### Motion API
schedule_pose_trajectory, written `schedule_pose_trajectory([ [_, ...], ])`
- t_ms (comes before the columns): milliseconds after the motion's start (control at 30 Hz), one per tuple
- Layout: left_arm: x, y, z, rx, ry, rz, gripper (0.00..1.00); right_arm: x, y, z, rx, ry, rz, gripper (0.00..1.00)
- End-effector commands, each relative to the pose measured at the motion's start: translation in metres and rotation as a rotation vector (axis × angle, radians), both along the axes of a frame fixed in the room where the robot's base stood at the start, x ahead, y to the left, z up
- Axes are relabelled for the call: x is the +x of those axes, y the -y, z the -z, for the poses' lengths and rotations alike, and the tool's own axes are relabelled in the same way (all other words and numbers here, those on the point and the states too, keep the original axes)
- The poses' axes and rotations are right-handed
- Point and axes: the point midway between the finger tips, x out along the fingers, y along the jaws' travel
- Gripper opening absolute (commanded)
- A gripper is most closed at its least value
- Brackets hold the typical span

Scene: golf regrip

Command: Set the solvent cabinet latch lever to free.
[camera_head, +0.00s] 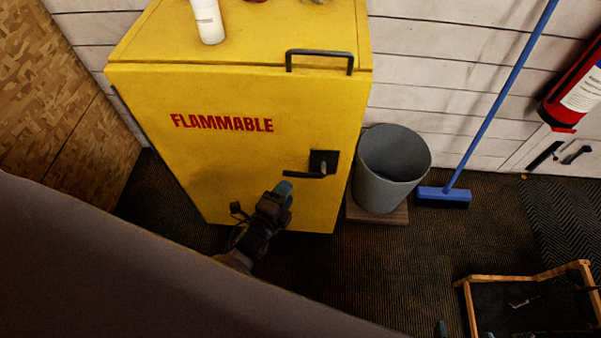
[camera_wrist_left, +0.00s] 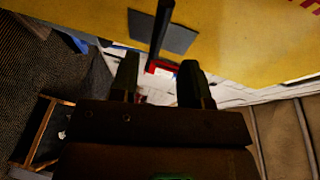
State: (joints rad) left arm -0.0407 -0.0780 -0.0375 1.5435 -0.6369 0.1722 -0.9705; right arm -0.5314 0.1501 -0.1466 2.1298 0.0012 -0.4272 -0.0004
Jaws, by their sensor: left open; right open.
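The yellow cabinet (camera_head: 215,160) is marked FLAMMABLE in red. Its black latch lever (camera_head: 302,175) sits low on the right of the front, lying roughly level and pointing left from a dark plate (camera_head: 325,158). My left gripper (camera_head: 284,188) is just below the lever's free end. In the left wrist view the lever (camera_wrist_left: 160,35) runs down toward the gap between the open fingers (camera_wrist_left: 158,68); contact cannot be told. Two dark tips at the bottom edge of the head view look like my right gripper (camera_head: 464,333), apart and far from the cabinet.
A grey bin (camera_head: 393,165) stands close to the cabinet's right side on a wooden base. A blue broom (camera_head: 445,196) leans on the wall beyond it. A white bottle (camera_head: 208,20) and a black handle (camera_head: 320,53) are on top. A wood-framed tray (camera_head: 470,305) lies lower right.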

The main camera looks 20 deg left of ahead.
Motion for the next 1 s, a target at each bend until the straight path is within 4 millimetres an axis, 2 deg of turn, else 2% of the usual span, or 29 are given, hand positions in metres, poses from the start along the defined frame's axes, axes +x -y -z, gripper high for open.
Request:
schedule_pose_trajectory([
  [300,0.048,0.006,0.012,-0.001,-0.003,0.0,0.43,-0.006,0.003,0.013,-0.006,-0.025,0.0,0.85],
  [500,0.07,0.009,0.016,-0.002,-0.004,0.0,0.43,-0.004,0.006,0.016,-0.013,-0.026,-0.004,0.85],
  [700,0.08,0.01,0.016,-0.001,-0.003,-0.001,0.43,-0.002,0.005,0.014,-0.012,-0.019,-0.004,0.85],
  [1000,0.082,0.01,0.015,-0.002,-0.002,-0.001,0.43,-0.001,0.004,0.012,-0.011,-0.015,-0.006,0.85],
])
